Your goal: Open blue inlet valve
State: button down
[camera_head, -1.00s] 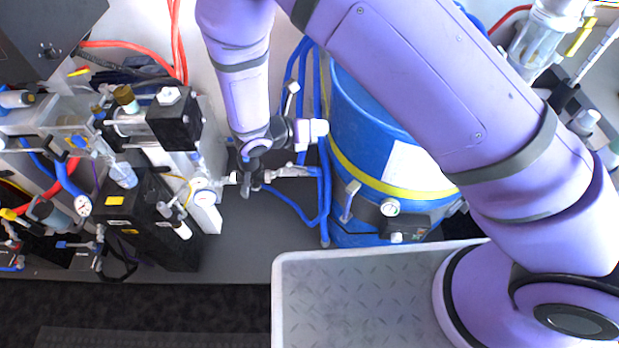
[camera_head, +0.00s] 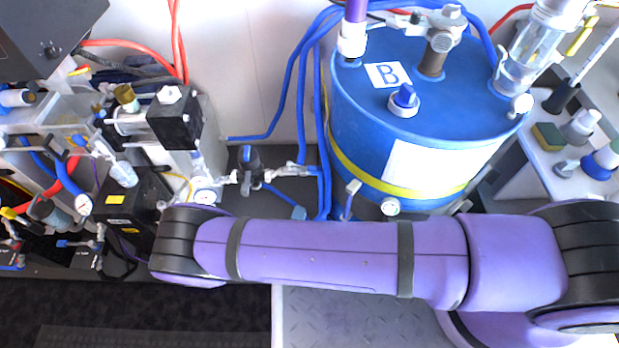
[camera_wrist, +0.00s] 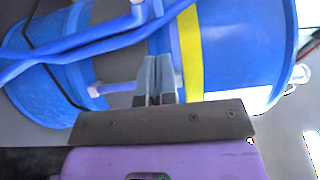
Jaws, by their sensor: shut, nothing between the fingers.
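The inlet valve (camera_head: 250,172) is a small dark body with a blue part on top (camera_head: 247,153). It sits in line between clear fittings, left of the blue drum (camera_head: 440,150), and blue hoses run beside it. Its handle's exact angle is too small to tell. In the head view my arm lies across the front of the drum, and my gripper is hidden there. In the wrist view my gripper (camera_wrist: 155,72) is shut and empty, pointing at the drum (camera_wrist: 240,45) near its yellow band (camera_wrist: 191,55) and blue hoses (camera_wrist: 80,45). I cannot make out the valve there.
Black boxes (camera_head: 130,205), gauges and tubing crowd the left. A round-knobbed cap (camera_head: 404,99) and pipes stand on the drum lid. A grey tray (camera_head: 340,315) lies in front. Clear equipment stands at the right.

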aim_at(314, 172)
jog(key=x, duration=1.4)
jog(key=shift+f, duration=0.15)
jog(key=shift+w+d, duration=0.6)
jog(key=shift+w, duration=0.35)
jog(key=shift+s, duration=0.35)
jog(key=s, duration=1.3)
jog(key=shift+s+a, duration=0.25)
jog(key=shift+s, duration=0.1)
